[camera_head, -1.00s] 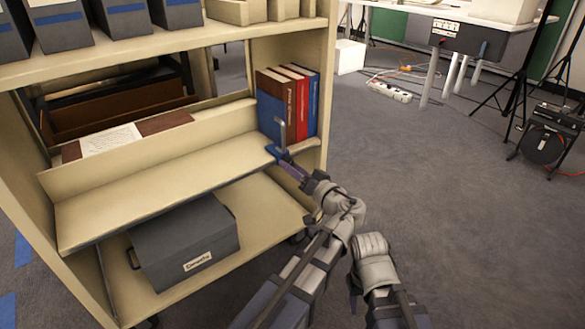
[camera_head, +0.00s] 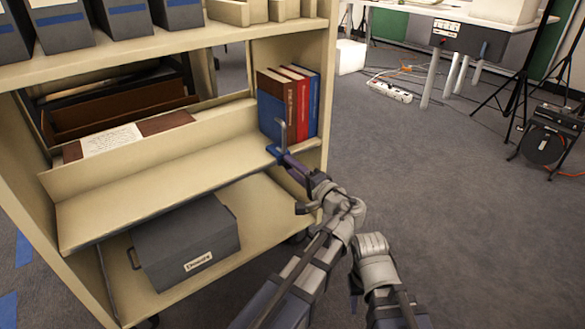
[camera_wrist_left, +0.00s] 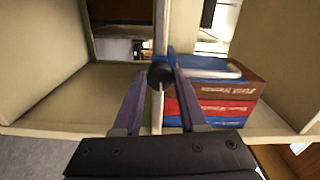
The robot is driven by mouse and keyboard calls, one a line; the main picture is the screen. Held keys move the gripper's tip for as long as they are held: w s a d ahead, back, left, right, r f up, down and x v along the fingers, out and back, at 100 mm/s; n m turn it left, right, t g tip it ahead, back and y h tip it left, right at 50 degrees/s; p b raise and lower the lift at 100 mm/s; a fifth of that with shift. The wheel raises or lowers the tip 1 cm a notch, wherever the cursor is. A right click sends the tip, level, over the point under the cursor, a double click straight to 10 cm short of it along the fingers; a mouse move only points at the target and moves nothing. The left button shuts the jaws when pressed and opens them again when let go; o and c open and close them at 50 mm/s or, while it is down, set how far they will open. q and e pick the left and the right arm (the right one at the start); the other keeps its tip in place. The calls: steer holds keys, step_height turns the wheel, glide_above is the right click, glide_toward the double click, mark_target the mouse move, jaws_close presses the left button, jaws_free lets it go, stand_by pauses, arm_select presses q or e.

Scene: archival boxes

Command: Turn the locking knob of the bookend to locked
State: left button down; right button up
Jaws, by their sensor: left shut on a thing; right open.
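The bookend (camera_head: 283,133) stands on the middle shelf beside the books, a bent grey rod on a blue base. In the left wrist view its round black knob (camera_wrist_left: 160,75) sits between the tips of my purple fingers, by the blue part of the bookend (camera_wrist_left: 171,54). My left gripper (camera_head: 284,158) is shut on the knob; it also shows in the left wrist view (camera_wrist_left: 161,84). The fingers hide most of the knob in the head view, and I cannot read its locking position. My right gripper (camera_head: 354,304) is open, hanging low at the right, away from the shelf.
Several books (camera_head: 301,100) stand upright behind the bookend. A beige cart shelf (camera_head: 150,185) holds them, with free room to their left. A grey archival box (camera_head: 185,240) sits on the lower shelf. Open carpet (camera_head: 450,220) lies to the right.

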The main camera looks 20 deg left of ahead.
arm_select(q)
steer(key=shift+m, duration=0.7)
steer(key=shift+c, duration=2.2)
jaws_free()
